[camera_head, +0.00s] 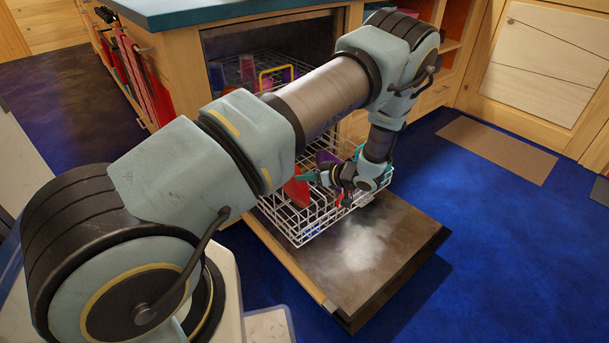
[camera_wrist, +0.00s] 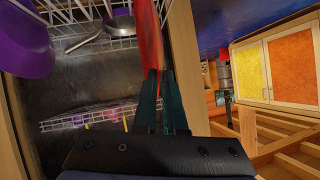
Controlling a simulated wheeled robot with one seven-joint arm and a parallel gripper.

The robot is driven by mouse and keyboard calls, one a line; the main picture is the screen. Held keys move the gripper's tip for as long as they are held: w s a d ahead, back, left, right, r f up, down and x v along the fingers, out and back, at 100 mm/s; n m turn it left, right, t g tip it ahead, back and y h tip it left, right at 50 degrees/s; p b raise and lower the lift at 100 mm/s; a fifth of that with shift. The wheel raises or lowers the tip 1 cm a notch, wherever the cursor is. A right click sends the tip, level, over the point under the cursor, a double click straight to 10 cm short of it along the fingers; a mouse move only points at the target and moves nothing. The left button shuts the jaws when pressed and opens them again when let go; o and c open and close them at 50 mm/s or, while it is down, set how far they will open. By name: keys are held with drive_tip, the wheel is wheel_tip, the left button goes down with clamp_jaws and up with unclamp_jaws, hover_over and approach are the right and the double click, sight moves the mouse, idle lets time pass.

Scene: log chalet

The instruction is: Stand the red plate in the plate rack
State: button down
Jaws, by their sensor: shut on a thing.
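The red plate (camera_head: 297,190) shows in the head view at the left side of the white wire plate rack (camera_head: 312,232), partly covered by my arm. In the wrist view the plate (camera_wrist: 150,38) is seen nearly edge-on. My gripper (camera_head: 308,177) is over the rack. Its teal fingers (camera_wrist: 158,78) are shut on the plate's edge in the wrist view. The plate is upright or nearly so. I cannot tell whether its lower edge sits between the wires or is just above them.
The rack is pulled out over an open dishwasher door (camera_head: 375,250). A purple bowl (camera_wrist: 25,42) and a metal pan (camera_wrist: 102,32) lie in the rack. An upper rack (camera_head: 235,70) holds coloured dishes. Blue floor (camera_head: 500,240) is clear on the right, beside a brown mat (camera_head: 497,148).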

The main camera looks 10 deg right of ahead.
sight(305, 190)
drive_tip(key=shift+f+b, duration=1.7)
drive_tip(key=shift+f, duration=1.1)
drive_tip(key=c, duration=0.9)
unclamp_jaws()
drive_tip(key=p+v, duration=0.1)
drive_tip(key=v, duration=0.9)
drive_tip(key=shift+s+d+r, duration=0.15)
drive_tip(key=shift+s+d, duration=0.1)
drive_tip(key=shift+s, duration=0.05)
